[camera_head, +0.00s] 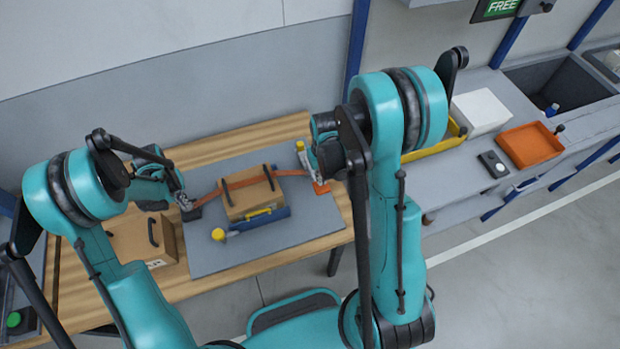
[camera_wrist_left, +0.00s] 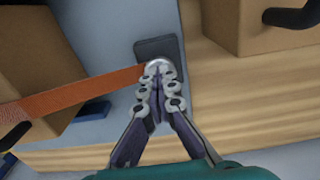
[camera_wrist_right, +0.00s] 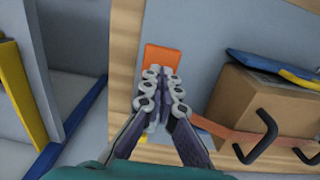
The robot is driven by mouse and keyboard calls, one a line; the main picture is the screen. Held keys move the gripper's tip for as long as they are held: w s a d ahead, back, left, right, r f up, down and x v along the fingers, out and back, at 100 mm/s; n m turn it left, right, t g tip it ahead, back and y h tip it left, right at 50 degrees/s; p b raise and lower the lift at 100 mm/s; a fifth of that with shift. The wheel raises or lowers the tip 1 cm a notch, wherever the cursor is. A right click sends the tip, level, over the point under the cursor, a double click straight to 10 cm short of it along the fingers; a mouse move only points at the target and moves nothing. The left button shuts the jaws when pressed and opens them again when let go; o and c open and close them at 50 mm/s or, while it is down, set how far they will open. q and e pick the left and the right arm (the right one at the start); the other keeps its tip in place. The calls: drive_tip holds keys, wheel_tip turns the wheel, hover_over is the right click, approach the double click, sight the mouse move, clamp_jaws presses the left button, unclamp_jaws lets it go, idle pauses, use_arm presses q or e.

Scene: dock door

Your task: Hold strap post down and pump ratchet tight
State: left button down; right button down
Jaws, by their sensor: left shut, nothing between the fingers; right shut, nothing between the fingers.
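The orange strap (camera_head: 257,182) runs over a cardboard box (camera_head: 246,199) on the grey mat. Its left end meets a dark post base (camera_wrist_left: 152,47), where my left gripper (camera_wrist_left: 157,68) is shut, fingertips at the strap end; the post is mostly hidden behind the fingers. My left gripper also shows in the head view (camera_head: 186,203). At the strap's right end is an orange base plate (camera_head: 321,187) with an upright, yellow-tipped lever (camera_head: 300,148), apparently the ratchet. My right gripper (camera_wrist_right: 161,72) is shut and empty over the orange plate (camera_wrist_right: 163,57); contact is unclear.
A second cardboard box (camera_head: 145,240) stands at the left of the wooden table. A yellow-knobbed item (camera_head: 219,234) lies at the mat's front. An orange tray (camera_head: 530,145) and a white box (camera_head: 480,112) sit on the grey counter at right.

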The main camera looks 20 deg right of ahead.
drive_tip(key=shift+f, duration=2.55)
drive_tip(key=shift+r, duration=3.15)
drive_tip(key=shift+r, duration=0.1)
wheel_tip(320, 180, up, 7)
